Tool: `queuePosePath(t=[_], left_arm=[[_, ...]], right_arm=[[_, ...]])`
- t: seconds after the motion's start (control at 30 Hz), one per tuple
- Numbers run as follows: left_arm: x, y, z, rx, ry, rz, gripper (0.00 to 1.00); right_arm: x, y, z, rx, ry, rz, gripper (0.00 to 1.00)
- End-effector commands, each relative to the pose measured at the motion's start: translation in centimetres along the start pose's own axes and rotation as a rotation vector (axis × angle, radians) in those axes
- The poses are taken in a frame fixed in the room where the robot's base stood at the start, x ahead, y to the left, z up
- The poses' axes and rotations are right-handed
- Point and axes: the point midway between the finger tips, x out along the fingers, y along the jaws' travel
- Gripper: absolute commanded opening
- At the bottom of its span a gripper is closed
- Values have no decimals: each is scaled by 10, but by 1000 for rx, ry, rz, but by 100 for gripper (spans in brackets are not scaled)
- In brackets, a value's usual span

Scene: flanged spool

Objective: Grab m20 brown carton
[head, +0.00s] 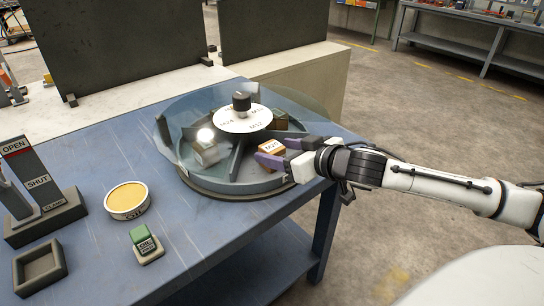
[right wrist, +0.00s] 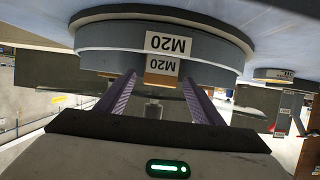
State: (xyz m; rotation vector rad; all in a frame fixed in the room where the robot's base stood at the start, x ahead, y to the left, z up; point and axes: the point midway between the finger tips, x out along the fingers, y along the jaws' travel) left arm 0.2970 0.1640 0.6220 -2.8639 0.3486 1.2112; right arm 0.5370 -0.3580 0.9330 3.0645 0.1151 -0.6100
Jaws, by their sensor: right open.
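The M20 brown carton (head: 271,147), with a white label on top, sits in an open compartment of the round spool-like carousel (head: 240,192), on its right side. My right gripper (head: 281,151) comes in from the right with its purple fingers open, one on each side of the carton's near end. In the right wrist view the carton (right wrist: 160,79) shows between the fingertips (right wrist: 159,80), under an M20 plate (right wrist: 171,44) on the carousel rim. Whether the fingers touch it I cannot tell. The left gripper is out of view.
A clear cover (head: 180,115) lies over part of the carousel, which has a black knob (head: 241,101) and other cartons (head: 205,151). On the blue table (head: 90,255) are a yellow-topped round tin (head: 127,199), a green-topped block (head: 146,244), an empty tray (head: 40,269) and an OPEN/SHUT stand (head: 45,205).

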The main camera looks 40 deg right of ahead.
Motion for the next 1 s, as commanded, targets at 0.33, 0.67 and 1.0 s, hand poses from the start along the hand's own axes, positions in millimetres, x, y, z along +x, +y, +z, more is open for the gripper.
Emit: queuePosePath(t=[0.33,0.67,1.0], left_arm=[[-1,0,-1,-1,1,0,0],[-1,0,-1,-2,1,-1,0],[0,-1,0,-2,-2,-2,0]], right_arm=[[29,0,1,0,2,-1,61],[30,0,2,0,0,-1,47],[29,0,0,-1,4,-1,8]])
